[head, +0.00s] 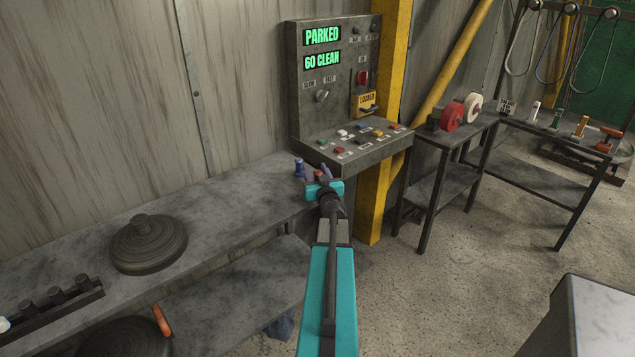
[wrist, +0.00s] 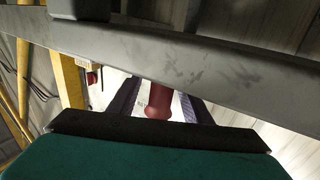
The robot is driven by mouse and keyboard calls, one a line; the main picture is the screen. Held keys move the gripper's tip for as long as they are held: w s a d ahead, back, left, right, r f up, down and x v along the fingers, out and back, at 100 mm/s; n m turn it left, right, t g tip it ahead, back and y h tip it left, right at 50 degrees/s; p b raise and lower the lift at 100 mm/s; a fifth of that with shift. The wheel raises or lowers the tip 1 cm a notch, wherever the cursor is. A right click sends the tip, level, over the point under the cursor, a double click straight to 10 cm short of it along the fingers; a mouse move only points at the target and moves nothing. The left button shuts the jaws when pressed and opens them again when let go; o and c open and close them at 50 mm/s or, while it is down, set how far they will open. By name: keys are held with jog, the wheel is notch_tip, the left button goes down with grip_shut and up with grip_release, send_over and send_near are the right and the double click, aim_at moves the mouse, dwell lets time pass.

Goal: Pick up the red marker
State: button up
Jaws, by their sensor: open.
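My gripper (head: 310,172) is over the right end of the grey bench, just below the control panel's front edge in the head view. Its jaws are open. In the wrist view the two dark purple fingers of my gripper (wrist: 158,96) stand apart, with a dark red piece, apparently the red marker (wrist: 158,106), between them. A small red bit, likely the red marker (head: 319,174), also shows at my gripper in the head view. Most of it is hidden by my gripper there, and contact with the fingers cannot be told.
The control panel (head: 328,100), reading PARKED and 60 CLEAN, stands close behind my gripper. A dark ribbed round piece (head: 148,245) sits on the bench (head: 225,200) to the left. A stand (head: 447,140) with red and white wheels is at right.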

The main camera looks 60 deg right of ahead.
jog(key=shift+c, duration=0.6)
grip_shut()
jog(key=shift+r, duration=0.1)
notch_tip(320, 180, up, 28)
jog(key=p, duration=1)
